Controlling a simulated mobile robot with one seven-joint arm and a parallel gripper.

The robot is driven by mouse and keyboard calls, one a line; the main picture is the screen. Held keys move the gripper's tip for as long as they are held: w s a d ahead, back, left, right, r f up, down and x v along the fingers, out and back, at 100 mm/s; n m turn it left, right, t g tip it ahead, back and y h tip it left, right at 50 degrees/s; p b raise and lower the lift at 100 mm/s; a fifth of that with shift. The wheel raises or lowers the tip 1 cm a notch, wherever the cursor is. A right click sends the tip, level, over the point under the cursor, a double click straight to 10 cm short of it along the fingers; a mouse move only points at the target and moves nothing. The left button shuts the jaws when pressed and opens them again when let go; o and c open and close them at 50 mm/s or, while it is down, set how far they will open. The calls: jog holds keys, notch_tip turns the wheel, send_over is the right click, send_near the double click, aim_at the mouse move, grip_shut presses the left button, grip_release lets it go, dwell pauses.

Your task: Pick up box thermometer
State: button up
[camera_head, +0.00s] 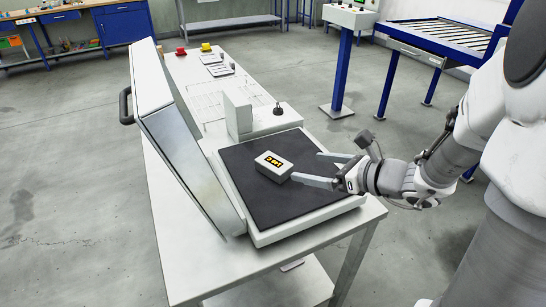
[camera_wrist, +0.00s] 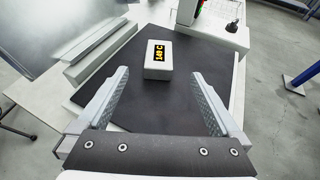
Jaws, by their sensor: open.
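The box thermometer (camera_head: 273,166) is a small white box with a yellow-and-black display on its top. It lies on the black plate (camera_head: 258,204) of an open press-like machine on the white table. In the wrist view the box thermometer (camera_wrist: 159,60) lies ahead of the fingers, near the middle, with its display reading what looks like 140 C. My gripper (camera_head: 318,168) comes in from the right, low over the plate. My gripper (camera_wrist: 157,100) is open and empty, with one finger on each side in the wrist view. The box is beyond the fingertips, apart from them.
The machine's raised lid (camera_head: 185,145) stands left of the plate. A white control housing with a dark knob (camera_head: 278,110) is behind it. Red (camera_head: 181,52) and yellow (camera_head: 206,47) buttons sit at the table's far end. A roller conveyor (camera_head: 440,40) stands at the back right.

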aim_at(270, 160)
jog(key=b+x, duration=0.1)
jog(key=x, duration=0.6)
jog(key=b+x, duration=0.1)
jog(key=x, duration=0.6)
jog(key=shift+w+a+r, duration=0.1)
jog(key=shift+w+a, duration=0.1)
jog(key=shift+a, duration=0.1)
jog(key=shift+c, duration=0.3)
grip_shut()
